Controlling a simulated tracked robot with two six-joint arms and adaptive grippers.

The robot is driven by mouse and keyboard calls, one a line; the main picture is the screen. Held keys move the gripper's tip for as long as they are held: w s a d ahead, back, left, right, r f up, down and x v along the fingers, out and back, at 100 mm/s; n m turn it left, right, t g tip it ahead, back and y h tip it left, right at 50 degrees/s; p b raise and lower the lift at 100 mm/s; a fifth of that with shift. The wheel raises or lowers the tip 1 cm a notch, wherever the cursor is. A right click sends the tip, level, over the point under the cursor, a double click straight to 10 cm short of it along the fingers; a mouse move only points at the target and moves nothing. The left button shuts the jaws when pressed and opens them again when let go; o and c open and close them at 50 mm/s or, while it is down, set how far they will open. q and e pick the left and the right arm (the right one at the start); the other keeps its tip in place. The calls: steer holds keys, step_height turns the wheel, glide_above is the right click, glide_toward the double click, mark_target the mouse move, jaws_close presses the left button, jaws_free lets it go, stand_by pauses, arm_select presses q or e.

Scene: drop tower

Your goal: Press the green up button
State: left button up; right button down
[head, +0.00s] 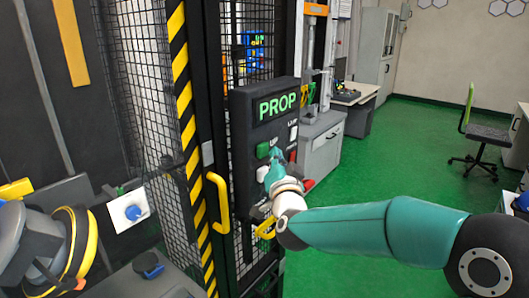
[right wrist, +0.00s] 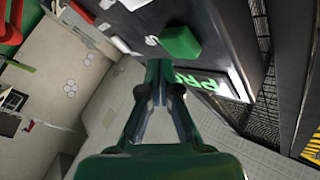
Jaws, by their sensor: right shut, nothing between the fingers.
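The green button (head: 263,149) is a raised block on the dark control panel (head: 246,130), below a lit sign reading PROP (head: 277,106). My right gripper (head: 274,155) is shut and empty, with its tips right beside the green button's lower right in the head view. In the right wrist view the green button (right wrist: 181,43) shows just beyond the shut fingertips (right wrist: 160,68). I cannot tell whether they touch it. The fingers hide part of the panel below the button.
A white button (head: 293,132) and another pale button (head: 262,173) are close by on the panel. A yellow handle (head: 219,203) stands out left of the panel beside the mesh cage (head: 151,90). A red part (head: 308,185) shows beside my gripper. Green floor (head: 420,150) is open at right.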

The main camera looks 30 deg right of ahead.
steer(key=shift+w, duration=0.1)
stand_by(0.3)
steer(key=shift+w+a, duration=0.15)
steer(key=shift+w, duration=0.15)
steer(key=shift+w+a, duration=0.2)
steer(key=shift+w, duration=0.25)
stand_by(0.8)
steer(key=shift+s, duration=0.1)
steer(key=shift+s+d+b, duration=0.35)
steer(key=shift+s+b, duration=0.4)
steer(key=shift+b, duration=0.05)
steer(key=s+b, duration=0.1)
steer(key=s+d, duration=0.1)
steer(key=s, duration=0.1)
steer(key=s+d+b, duration=0.1)
steer(key=shift+s+b, duration=0.3)
steer(key=shift+s, duration=0.05)
